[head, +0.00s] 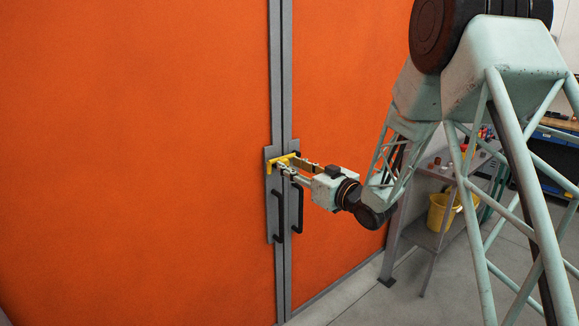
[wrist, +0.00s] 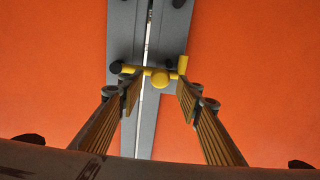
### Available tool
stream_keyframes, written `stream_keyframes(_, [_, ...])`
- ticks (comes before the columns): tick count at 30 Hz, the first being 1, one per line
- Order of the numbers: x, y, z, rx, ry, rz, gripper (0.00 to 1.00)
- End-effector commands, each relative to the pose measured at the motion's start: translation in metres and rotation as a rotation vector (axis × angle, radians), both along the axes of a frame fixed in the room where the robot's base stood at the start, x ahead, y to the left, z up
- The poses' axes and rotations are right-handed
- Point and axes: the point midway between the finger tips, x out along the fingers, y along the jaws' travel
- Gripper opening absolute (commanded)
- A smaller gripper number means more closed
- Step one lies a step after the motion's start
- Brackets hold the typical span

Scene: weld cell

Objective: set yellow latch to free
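The yellow latch (head: 282,160) is mounted on the grey plates at the seam of the orange double door. In the wrist view the latch (wrist: 160,79) lies roughly crosswise over the seam, with a round knob near its middle and a short upturned end at the right. My gripper (head: 292,167) is at the latch, reaching in from the right. In the wrist view my gripper (wrist: 159,97) is open, with one finger on each side of the knob. The fingertips are close to the latch; I cannot tell whether they touch it.
Two black door handles, left (head: 278,216) and right (head: 298,208), stand out below the latch. The orange door panels (head: 130,150) are flat and clear. At the right, behind my arm, are a grey shelf stand (head: 425,238) and a yellow bucket (head: 438,212).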

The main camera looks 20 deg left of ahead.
Motion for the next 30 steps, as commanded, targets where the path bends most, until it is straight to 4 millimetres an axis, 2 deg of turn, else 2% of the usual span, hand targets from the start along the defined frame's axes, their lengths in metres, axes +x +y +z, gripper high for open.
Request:
stream_keyframes(6, [0.0050, 0.0088, -0.0001, 0.000, 0.000, 0.000, 0.32])
stream_keyframes(16, [0.0056, 0.0093, -0.0002, 0.000, 0.000, 0.000, 0.31])
stream_keyframes(26, [0.0055, 0.0092, -0.0002, 0.000, 0.000, 0.000, 0.01])
stream_keyframes(30, [0.0051, 0.0098, 0.0000, 0.001, 0.001, 0.001, 0.00])
